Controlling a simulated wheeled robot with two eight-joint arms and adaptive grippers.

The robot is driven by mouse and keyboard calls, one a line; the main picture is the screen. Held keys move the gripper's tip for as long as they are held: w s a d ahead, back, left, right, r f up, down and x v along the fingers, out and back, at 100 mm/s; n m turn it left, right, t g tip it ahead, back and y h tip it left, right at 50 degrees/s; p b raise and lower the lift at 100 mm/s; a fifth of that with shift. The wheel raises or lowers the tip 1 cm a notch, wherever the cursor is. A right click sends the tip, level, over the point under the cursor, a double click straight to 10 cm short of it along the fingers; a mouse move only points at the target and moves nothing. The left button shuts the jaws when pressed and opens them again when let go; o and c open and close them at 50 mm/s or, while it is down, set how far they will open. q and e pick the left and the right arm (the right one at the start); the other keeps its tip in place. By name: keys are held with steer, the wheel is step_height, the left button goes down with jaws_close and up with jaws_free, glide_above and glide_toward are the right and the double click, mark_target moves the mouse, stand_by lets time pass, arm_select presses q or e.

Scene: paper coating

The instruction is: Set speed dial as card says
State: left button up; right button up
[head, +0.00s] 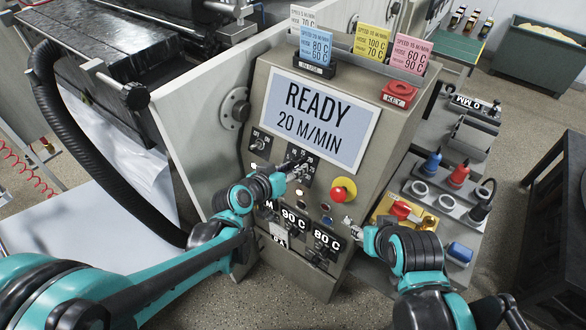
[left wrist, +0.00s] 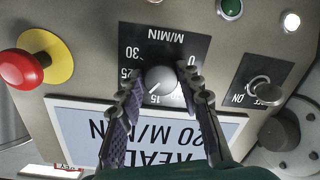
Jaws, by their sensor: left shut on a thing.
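The speed dial (left wrist: 161,80) is a round grey knob on a black M/MIN plate, upside down in the left wrist view. My left gripper (left wrist: 160,92) has its fingers on both sides of the knob, shut on it. In the head view the left gripper (head: 296,170) partly hides the dial. The screen (head: 318,117) reads READY, 20 M/MIN. A blue card (head: 317,47) stands in the black front holder; its 80 C and 60 C show, but its speed line is too small to read surely. My right gripper (head: 350,227) is near the panel's lower right edge, its opening unclear.
A red emergency button (head: 338,194) on yellow sits right of the dial. A toggle switch (left wrist: 264,91) is near the left gripper. White (head: 303,17), yellow (head: 372,42) and pink cards (head: 408,55) stand behind.

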arm_select(q)
steer(key=shift+m, duration=0.4)
steer(key=o, duration=1.2)
steer(key=shift+c, duration=0.2)
steer(key=v, duration=1.2)
steer(key=shift+s, duration=0.15)
